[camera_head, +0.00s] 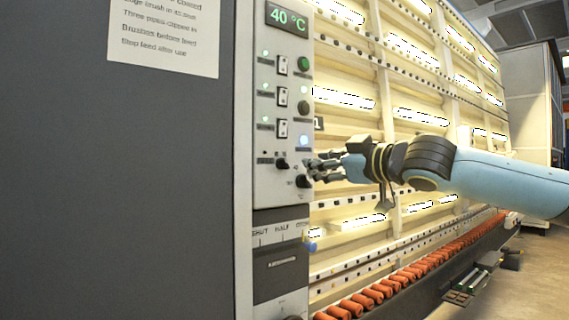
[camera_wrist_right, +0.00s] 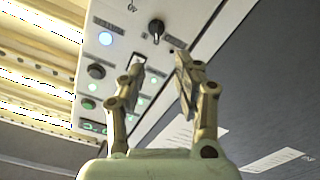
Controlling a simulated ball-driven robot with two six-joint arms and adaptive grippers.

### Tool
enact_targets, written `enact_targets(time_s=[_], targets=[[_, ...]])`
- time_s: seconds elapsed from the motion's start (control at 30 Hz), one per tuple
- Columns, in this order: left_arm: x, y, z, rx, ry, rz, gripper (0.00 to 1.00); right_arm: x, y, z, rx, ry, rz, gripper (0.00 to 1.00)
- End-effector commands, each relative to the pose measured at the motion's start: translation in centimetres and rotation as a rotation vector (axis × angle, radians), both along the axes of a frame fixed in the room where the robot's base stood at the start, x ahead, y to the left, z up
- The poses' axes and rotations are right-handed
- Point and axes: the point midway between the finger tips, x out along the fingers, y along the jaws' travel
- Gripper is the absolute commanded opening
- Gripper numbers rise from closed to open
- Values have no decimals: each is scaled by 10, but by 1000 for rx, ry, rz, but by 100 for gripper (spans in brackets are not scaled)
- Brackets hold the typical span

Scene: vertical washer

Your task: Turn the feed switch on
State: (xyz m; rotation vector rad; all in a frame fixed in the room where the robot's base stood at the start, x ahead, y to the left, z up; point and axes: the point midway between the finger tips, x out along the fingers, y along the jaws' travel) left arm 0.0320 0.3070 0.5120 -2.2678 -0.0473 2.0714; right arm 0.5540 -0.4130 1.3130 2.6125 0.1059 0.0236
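The control panel (camera_head: 262,190) carries three small rocker switches in a column: top (camera_head: 282,66), middle (camera_head: 282,97) and lower (camera_head: 282,128). Their labels are too small to read, so I cannot tell which is the feed switch. My right gripper (camera_head: 318,171) is just right of the panel's lower knobs in the head view. In the right wrist view, my right gripper (camera_wrist_right: 160,64) has its fingers apart and empty, with part of a switch visible between the tips. Contact with the panel cannot be told. My left gripper is not in view.
A green button (camera_head: 304,64), dark button (camera_head: 304,107), lit bluish lamp (camera_head: 304,140) and two black knobs, left (camera_head: 282,163) and right (camera_head: 302,181), crowd the panel. A 40 °C display (camera_head: 287,18) is above. Orange rollers (camera_head: 380,292) run along the machine's foot.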

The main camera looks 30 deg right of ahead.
Motion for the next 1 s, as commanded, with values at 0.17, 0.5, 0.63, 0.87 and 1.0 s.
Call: enact_targets(time_s=[0.17,0.5,0.63,0.87,1.0], targets=[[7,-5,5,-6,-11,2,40,7,-4,6,5,-9,-11,33],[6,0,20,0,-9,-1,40,45,1,7,13,-11,-6,33],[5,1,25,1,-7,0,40,67,4,6,13,-8,-4,33],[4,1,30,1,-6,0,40,99,6,5,7,-7,-3,33],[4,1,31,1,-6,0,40,107,8,4,2,-5,-1,33]])
